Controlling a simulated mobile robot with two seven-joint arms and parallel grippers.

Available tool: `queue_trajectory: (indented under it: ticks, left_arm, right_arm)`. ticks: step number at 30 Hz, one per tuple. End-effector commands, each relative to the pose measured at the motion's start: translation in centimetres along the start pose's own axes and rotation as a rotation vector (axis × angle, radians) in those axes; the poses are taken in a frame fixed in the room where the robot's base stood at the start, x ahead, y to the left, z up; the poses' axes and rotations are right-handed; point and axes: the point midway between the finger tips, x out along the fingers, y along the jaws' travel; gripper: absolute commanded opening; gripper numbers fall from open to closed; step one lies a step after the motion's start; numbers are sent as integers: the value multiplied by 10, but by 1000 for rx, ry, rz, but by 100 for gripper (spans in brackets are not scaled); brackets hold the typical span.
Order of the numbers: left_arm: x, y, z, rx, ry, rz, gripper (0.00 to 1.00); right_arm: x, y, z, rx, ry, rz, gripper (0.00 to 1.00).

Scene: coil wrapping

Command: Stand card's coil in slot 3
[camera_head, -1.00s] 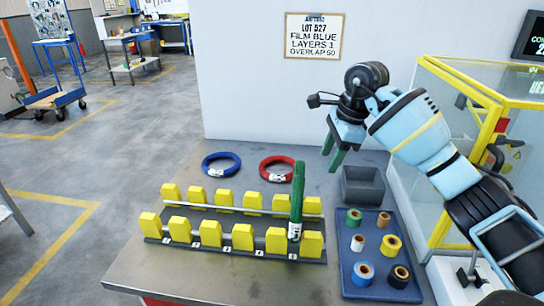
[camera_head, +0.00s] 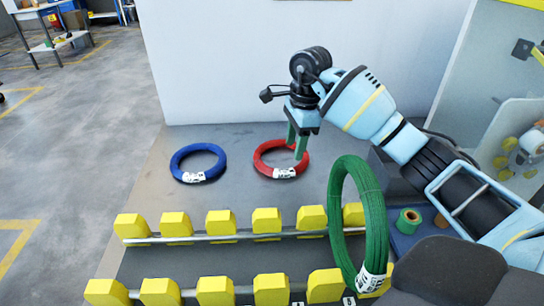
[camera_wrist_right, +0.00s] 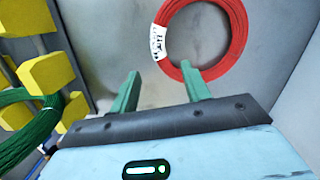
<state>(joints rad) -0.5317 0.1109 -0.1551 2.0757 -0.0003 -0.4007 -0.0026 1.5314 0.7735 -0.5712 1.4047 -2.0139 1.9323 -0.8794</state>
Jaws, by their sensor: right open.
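A red coil (camera_head: 281,158) with a white tag lies flat on the table behind the rack; it also fills the top of the right wrist view (camera_wrist_right: 205,68). A blue coil (camera_head: 198,162) lies flat to its left. A green coil (camera_head: 373,215) stands upright in the rack (camera_head: 240,290) near its right end. My right gripper (camera_head: 297,147) is open and empty, fingers pointing down over the right part of the red coil. My left gripper is out of view.
The rack has two rows of yellow blocks (camera_head: 220,222) and a metal rail; most gaps are empty. A grey bin, partly hidden, and a blue tray (camera_head: 405,240) with film rolls (camera_head: 409,220) lie at the right under my arm. A glass-sided machine stands at far right.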

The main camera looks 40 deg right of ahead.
Motion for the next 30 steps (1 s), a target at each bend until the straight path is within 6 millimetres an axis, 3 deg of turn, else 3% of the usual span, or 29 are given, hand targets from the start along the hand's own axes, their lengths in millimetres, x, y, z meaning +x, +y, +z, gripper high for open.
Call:
queue_trajectory:
  ticks: [7,17,24,30]
  left_arm:
    - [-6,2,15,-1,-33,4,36]
    - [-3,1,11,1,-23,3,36]
    - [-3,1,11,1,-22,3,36]
    - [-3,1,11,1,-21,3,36]
  right_arm:
    - [11,0,1,-1,-1,1,47]
    - [29,0,1,0,-1,1,47]
    - [62,-1,3,0,-2,3,47]
    - [76,-1,3,0,-1,-1,47]
